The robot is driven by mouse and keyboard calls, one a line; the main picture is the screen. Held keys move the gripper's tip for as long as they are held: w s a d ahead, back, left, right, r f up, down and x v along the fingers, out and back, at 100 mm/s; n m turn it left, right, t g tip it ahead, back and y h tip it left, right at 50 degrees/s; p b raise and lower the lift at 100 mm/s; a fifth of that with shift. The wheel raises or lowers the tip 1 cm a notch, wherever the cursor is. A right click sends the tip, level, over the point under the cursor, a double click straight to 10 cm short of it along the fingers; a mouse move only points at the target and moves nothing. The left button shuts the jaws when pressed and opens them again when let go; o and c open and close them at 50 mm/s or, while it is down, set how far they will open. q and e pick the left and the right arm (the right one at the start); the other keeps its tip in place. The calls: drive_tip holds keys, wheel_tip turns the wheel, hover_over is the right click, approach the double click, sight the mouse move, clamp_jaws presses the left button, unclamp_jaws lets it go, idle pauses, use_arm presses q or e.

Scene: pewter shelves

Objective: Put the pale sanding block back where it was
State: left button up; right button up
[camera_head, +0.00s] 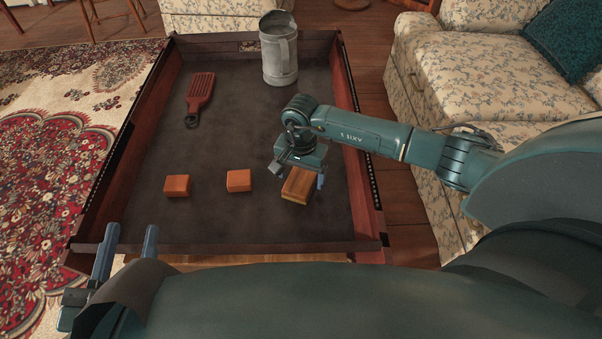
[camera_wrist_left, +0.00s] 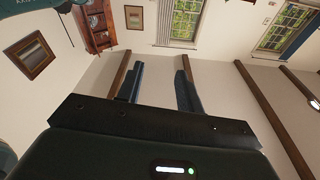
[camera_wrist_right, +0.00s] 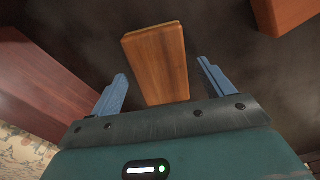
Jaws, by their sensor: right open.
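A wooden block (camera_head: 297,190) with a brown top and a paler lower edge lies at the right front of the dark tray (camera_head: 240,219). It looks like the sanding block, though its top is not very pale. My right gripper (camera_head: 298,177) is just above it, open. In the right wrist view the block (camera_wrist_right: 158,62) lies between the two spread fingers, with gaps on both sides. Two smaller orange-brown blocks (camera_head: 177,186) and (camera_head: 239,181) lie to its left. My left gripper (camera_head: 128,243) is open and empty outside the tray's front left corner.
Raised red-brown walls (camera_head: 118,185) edge the tray. Its middle is clear. A floral sofa (camera_head: 480,75) stands to the right.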

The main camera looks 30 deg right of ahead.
sight(301, 179)
wheel_tip(301, 179, up, 12)
drive_tip(key=p, duration=0.3)
drive_tip(key=shift+f, duration=0.15)
